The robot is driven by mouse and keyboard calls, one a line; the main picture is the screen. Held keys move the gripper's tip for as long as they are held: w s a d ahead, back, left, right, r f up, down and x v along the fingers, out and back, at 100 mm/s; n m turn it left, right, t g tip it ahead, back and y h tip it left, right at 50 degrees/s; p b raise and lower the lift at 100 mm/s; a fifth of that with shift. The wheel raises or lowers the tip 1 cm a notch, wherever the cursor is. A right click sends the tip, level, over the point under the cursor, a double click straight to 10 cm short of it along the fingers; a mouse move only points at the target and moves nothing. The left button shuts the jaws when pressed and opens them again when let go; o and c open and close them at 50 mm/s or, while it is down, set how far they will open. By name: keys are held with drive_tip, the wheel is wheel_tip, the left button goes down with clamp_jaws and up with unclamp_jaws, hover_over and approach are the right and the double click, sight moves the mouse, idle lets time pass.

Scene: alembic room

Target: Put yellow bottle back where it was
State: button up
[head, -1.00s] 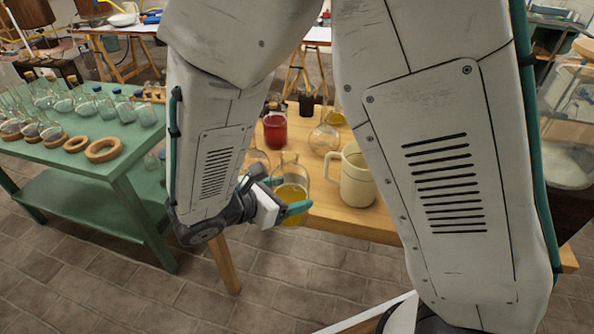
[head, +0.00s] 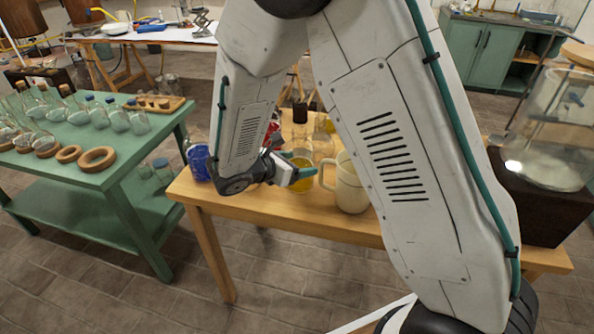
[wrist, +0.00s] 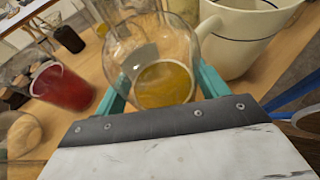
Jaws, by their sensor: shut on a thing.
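The yellow bottle is a clear round glass vessel with yellow liquid in it (wrist: 165,84). It sits between the teal fingers of my gripper (wrist: 166,88), which is shut on it. In the head view the bottle (head: 301,182) shows at my gripper (head: 301,168), near the front edge of the wooden table (head: 270,210). I cannot tell whether its base touches the table. Part of it is hidden by the gripper.
A cream mug (head: 351,185) stands close right of the bottle. A red container (wrist: 62,87) and a dark jar (wrist: 69,39) are to the left in the wrist view. A blue mug (head: 199,163) stands at the table's left end. A green table (head: 110,175) with flasks is further left.

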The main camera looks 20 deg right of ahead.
drive_tip(key=shift+f, duration=1.2)
drive_tip(key=shift+f, duration=0.1)
drive_tip(key=o, duration=1.5)
drive_tip(key=shift+f, duration=0.1)
